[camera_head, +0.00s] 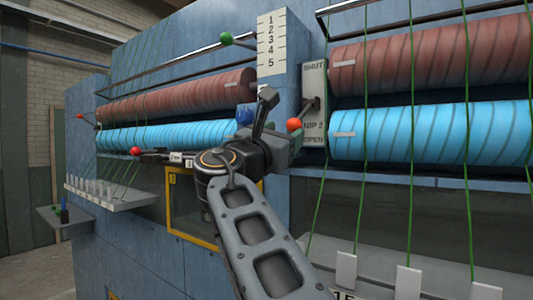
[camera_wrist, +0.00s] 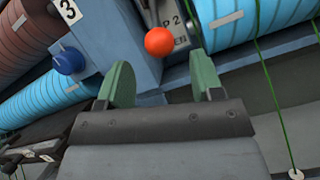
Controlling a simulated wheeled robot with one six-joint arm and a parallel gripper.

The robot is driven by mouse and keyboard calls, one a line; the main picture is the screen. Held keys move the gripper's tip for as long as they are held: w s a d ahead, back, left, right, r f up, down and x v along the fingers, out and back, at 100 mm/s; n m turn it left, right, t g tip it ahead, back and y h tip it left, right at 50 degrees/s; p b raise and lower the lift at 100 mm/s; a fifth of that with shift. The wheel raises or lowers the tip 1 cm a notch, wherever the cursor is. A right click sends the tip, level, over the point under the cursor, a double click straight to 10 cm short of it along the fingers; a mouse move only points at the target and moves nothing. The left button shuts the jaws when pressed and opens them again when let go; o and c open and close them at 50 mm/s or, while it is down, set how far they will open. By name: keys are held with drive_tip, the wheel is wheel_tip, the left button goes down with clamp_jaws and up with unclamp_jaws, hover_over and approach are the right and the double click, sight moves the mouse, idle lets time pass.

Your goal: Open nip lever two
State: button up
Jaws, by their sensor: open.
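The nip two plate (camera_head: 314,78) on the blue machine reads SHUT at the top, NIP 2 lower down and OPEN at the bottom. Its lever ends in an orange-red ball (camera_head: 294,125), which hangs down and left of the pivot, about level with the words NIP 2. In the wrist view the ball (camera_wrist: 159,41) shows beyond and between my two green fingertips. My gripper (camera_wrist: 163,78) is open and empty, and it shows in the head view (camera_head: 280,122) close to the left of the ball.
A blue knob (camera_head: 243,117) sits left of my gripper. Red and blue rollers (camera_head: 430,132) with green strands flank the plate. A green-ball lever (camera_head: 226,38) is above, and another red-ball lever (camera_head: 135,151) is at left. A numbered scale (camera_head: 271,40) stands above the gripper.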

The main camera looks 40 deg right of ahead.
drive_tip(key=b+v, duration=0.1)
drive_tip(key=v, duration=0.5)
drive_tip(key=shift+a, duration=0.3)
drive_tip(key=shift+s+f, duration=0.1)
drive_tip(key=shift+f, duration=0.05)
